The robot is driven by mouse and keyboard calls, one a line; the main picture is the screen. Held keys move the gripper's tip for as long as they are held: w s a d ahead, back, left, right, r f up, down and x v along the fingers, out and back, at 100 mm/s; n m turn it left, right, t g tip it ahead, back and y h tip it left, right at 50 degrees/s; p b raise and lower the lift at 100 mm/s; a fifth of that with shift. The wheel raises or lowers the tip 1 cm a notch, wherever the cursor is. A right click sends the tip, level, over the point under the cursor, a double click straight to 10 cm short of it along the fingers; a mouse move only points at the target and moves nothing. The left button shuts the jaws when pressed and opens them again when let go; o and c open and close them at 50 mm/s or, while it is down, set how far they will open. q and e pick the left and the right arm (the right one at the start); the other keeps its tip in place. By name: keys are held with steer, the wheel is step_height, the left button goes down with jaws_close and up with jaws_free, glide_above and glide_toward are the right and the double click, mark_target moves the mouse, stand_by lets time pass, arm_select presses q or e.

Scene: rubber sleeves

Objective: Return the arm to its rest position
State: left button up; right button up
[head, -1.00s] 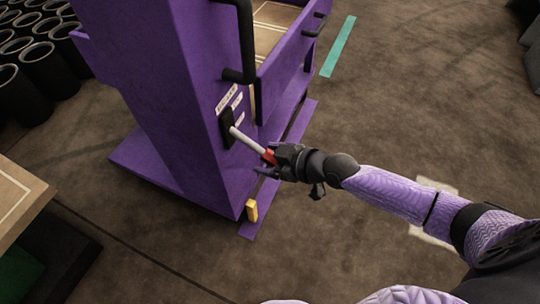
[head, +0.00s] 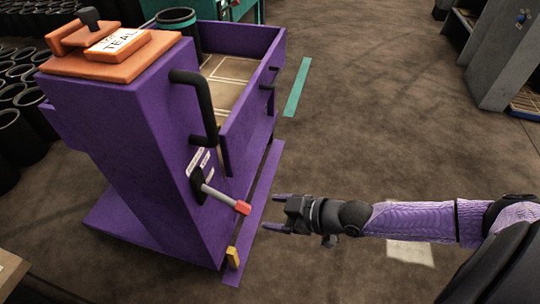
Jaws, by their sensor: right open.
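My right gripper (head: 270,212) is at the middle of the head view, its arm coming in from the right. Its two purple-tipped fingers are spread and empty. They point left toward a lever (head: 222,197) with a white shaft and a red end, on the side of a purple cart (head: 130,150). A small gap of floor shows between the fingers and the red end. The lever slopes down to the right from its dark slot. My left gripper is not in view.
A black handle (head: 206,112) sticks out from the cart. An orange block labelled TEAL (head: 118,46) and a black sleeve (head: 178,28) are on the cart. More black sleeves (head: 22,130) stand at left. A grey unit (head: 505,60) is at upper right. Floor between is open.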

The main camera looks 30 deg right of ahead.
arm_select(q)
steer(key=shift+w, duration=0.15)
